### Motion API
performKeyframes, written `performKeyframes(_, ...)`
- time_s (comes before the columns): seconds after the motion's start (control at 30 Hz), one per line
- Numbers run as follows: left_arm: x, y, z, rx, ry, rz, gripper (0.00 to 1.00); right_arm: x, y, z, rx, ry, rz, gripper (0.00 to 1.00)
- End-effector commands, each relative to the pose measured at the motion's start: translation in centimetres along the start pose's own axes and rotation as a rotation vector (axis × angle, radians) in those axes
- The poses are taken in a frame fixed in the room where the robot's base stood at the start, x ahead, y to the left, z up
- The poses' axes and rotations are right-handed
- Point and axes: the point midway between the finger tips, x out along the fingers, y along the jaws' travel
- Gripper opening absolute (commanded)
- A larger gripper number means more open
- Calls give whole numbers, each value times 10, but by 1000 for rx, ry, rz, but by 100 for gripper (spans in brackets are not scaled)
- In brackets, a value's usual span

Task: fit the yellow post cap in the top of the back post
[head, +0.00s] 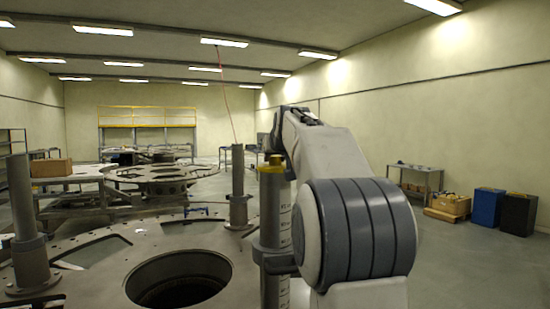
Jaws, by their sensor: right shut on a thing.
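The yellow post cap (271,167) shows at the top of the near right post in the picture, just below my right gripper (276,153). The gripper is small, dark and partly hidden by my arm; it is shut on the cap. I cannot tell whether the cap touches this post or is in front of or behind it. Of the grey upright posts, the farthest (238,185) stands beyond the plate's round hole, with a bare top. Another post (20,200) stands at the left, its top bare. My left gripper is out of view.
The turret plate (100,245) has a large round hole (180,280) and several cut-outs. More plates (165,174) lie behind.

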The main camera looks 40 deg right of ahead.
Motion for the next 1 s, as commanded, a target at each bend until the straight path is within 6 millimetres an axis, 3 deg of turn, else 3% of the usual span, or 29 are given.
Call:
performKeyframes(0.07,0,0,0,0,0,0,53,-1,0,-1,0,3,0,56)
performKeyframes(0.43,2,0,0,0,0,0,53,-3,0,0,0,1,0,56)
performKeyframes(1.0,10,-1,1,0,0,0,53,-49,0,0,0,2,0,56)
